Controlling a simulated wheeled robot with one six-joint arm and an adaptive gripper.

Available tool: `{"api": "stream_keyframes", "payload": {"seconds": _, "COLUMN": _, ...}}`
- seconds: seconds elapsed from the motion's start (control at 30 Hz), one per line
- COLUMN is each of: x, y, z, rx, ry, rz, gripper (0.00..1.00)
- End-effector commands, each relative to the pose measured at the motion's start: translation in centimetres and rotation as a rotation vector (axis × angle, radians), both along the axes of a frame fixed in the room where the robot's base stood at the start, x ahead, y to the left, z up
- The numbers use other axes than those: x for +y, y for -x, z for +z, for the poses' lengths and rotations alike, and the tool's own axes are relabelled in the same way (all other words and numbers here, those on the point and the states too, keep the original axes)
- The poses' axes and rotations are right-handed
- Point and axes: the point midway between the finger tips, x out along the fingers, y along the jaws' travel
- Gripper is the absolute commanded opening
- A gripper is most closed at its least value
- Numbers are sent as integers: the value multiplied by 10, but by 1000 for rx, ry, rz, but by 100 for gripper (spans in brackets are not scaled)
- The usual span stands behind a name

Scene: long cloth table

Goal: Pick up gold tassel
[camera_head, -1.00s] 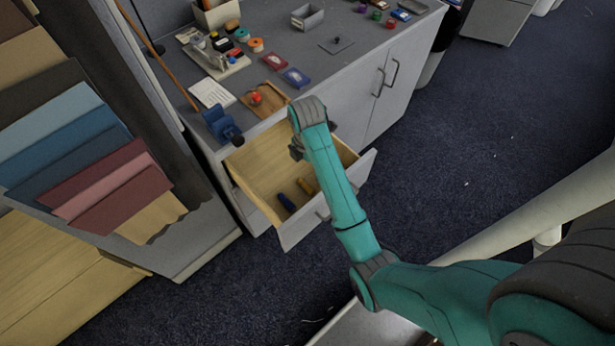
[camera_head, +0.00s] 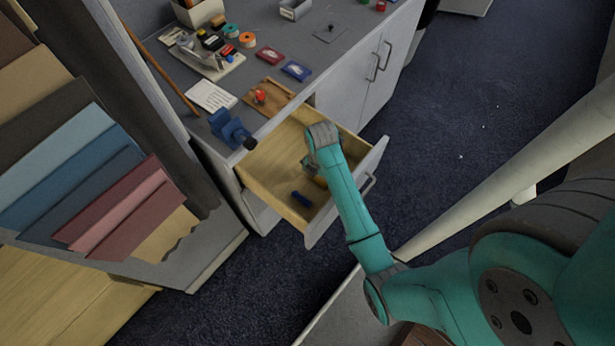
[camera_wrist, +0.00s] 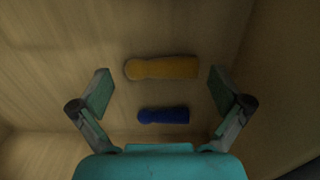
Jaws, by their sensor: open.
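The gold tassel (camera_wrist: 162,68) lies flat in the open wooden drawer (camera_head: 268,160). In the wrist view it is a yellow, elongated piece lying crosswise above the middle. A blue tassel-like piece (camera_wrist: 164,116) lies parallel to it, nearer my gripper's base; it also shows in the head view (camera_head: 301,198). My gripper (camera_wrist: 161,88) is open and empty, its fingers on either side of the gold tassel's ends, apart from it. In the head view my gripper is over the drawer, and my arm hides most of the gold tassel (camera_head: 320,182).
The drawer's walls surround both pieces; its grey front (camera_head: 345,195) stands pulled out from the cabinet. A blue clamp-like tool (camera_head: 230,130) and a wooden tray (camera_head: 270,97) with a red item sit on the tabletop above. Fabric samples (camera_head: 110,200) hang at the left.

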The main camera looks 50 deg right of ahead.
Motion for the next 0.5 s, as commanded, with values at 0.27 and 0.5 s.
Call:
{"api": "stream_keyframes", "payload": {"seconds": 0.27, "x": -2, "y": 5, "z": -5, "rx": 0, "ry": 0, "rz": 2, "gripper": 100}}
{"api": "stream_keyframes", "payload": {"seconds": 0.5, "x": -2, "y": 5, "z": -5, "rx": -1, "ry": 0, "rz": 1, "gripper": 58}}
